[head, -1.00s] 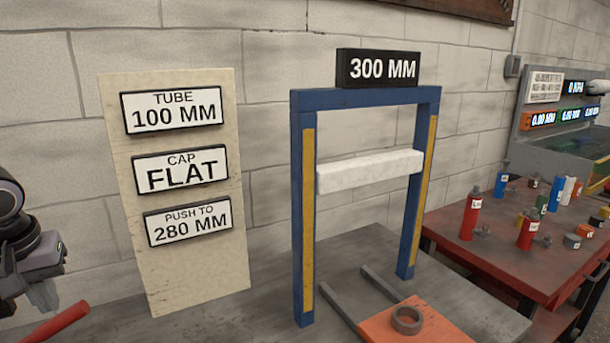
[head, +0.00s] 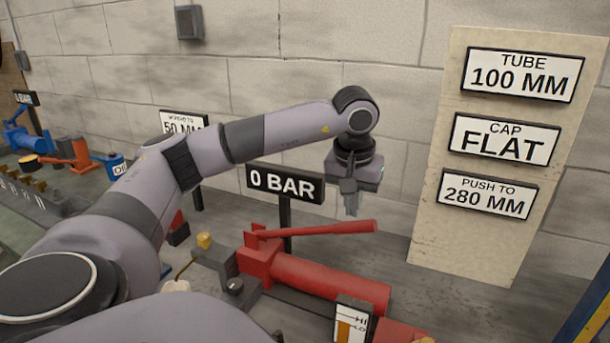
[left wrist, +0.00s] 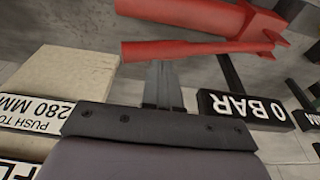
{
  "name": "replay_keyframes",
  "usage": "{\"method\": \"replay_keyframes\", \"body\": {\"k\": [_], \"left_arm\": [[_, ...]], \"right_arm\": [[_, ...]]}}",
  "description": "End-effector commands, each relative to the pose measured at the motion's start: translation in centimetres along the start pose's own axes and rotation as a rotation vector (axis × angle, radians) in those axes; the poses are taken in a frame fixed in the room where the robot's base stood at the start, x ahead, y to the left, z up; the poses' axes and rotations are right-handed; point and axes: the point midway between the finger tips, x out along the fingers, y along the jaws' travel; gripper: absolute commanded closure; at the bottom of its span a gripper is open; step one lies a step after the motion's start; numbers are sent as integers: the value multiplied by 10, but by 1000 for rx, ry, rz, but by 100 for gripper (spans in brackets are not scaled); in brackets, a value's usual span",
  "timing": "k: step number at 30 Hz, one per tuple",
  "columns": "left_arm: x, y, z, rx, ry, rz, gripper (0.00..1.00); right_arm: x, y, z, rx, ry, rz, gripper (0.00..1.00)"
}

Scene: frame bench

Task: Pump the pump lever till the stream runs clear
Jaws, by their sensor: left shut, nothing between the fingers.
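The red pump lever (head: 325,229) lies nearly level above a red pump cylinder (head: 325,282), its free end to the right. It also shows in the left wrist view (left wrist: 195,48), with part of the red cylinder (left wrist: 205,14) beyond it. My left gripper (head: 351,212) is shut and empty, pointing down just above the lever near its free end. In the left wrist view its closed fingers (left wrist: 163,66) end just short of the lever; I cannot tell if they touch. A sign (head: 285,183) behind the pump reads 0 BAR. I see no stream. My right gripper is out of view.
A beige board (head: 428,230) with TUBE 100 MM, CAP FLAT and PUSH TO 280 MM plates leans on the wall at right. A small HI/LO gauge (head: 352,322) stands in front of the cylinder. A blue post (head: 585,320) is at lower right. More pumps (head: 75,152) stand far left.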

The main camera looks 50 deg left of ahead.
Motion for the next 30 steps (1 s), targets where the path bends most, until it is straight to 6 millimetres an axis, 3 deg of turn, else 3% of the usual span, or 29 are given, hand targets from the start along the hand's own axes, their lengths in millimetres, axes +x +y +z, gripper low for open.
{"method": "replay_keyframes", "body": {"k": [14,30], "left_arm": [[2,0,0,0,0,0,100],[60,-1,12,-1,-2,-3,100]], "right_arm": [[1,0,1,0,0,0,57],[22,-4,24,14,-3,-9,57]]}}
